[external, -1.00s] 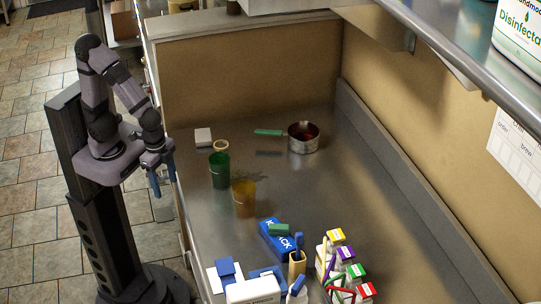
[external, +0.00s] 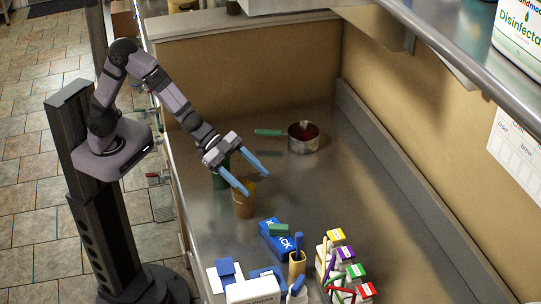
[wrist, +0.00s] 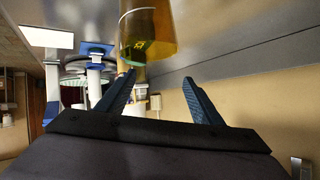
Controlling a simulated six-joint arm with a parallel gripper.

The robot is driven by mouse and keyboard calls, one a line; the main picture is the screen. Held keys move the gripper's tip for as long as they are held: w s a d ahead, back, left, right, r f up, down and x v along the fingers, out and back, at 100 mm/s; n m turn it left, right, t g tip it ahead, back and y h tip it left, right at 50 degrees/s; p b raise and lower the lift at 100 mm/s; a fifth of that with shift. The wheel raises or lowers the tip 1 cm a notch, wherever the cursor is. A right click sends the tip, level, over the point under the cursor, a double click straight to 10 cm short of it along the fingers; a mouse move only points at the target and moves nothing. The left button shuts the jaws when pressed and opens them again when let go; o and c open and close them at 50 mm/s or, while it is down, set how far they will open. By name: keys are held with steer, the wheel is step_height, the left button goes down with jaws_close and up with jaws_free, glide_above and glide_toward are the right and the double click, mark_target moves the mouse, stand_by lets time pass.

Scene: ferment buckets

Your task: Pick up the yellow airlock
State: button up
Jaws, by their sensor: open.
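A thin yellow piece (external: 325,250), which looks like the yellow airlock, stands upright among the white, colour-labelled boxes at the lower right of the external view. Its detail is too small to make out. My gripper (external: 257,184) is open and empty, its blue fingers spread apart. The yellow airlock cannot be made out in the wrist view.
An amber bucket (external: 243,207) is just below my gripper, and also shows in the wrist view (wrist: 148,30). A green bucket (external: 219,181) is partly hidden. A saucepan (external: 303,143) stands farther back. A blue box (external: 275,240) lies left of the boxes. The right-middle counter is clear.

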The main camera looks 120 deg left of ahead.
steer(key=s+a+r+n+t+y+p, duration=0.1)
steer(key=s+a+r, duration=0.15)
steer(key=a, duration=0.45)
steer(key=s+a+r+y+p, duration=0.1)
steer(key=s+a+y, duration=0.15)
steer(key=a, duration=0.45)
steer(key=s+a+f+n, duration=0.1)
steer(key=s+a+f, duration=0.1)
steer(key=s+f, duration=0.1)
steer(key=s+a+f+n+b, duration=0.1)
steer(key=s+a+f, duration=0.2)
steer(key=s, duration=0.3)
steer(key=s+a+f, duration=0.3)
steer(key=s, duration=0.2)
steer(key=shift+s+a+f+n+g, duration=0.2)
steer(key=shift+s+f+n+g, duration=0.05)
steer(key=shift+f+n+g, duration=0.15)
steer(key=s+f, duration=0.1)
steer(key=s, duration=0.1)
steer(key=s+f+n, duration=0.1)
steer(key=s, duration=0.2)
steer(key=s+f+n, duration=0.1)
steer(key=s, duration=0.1)
steer(key=shift+s+d+b, duration=0.2)
steer(key=shift+s+b, duration=0.2)
steer(key=shift+s+d+f+n, duration=0.15)
steer(key=shift+s+n, duration=0.15)
steer(key=shift+s, duration=0.15)
steer(key=shift+w+b, duration=0.1)
steer(key=shift+b, duration=0.25)
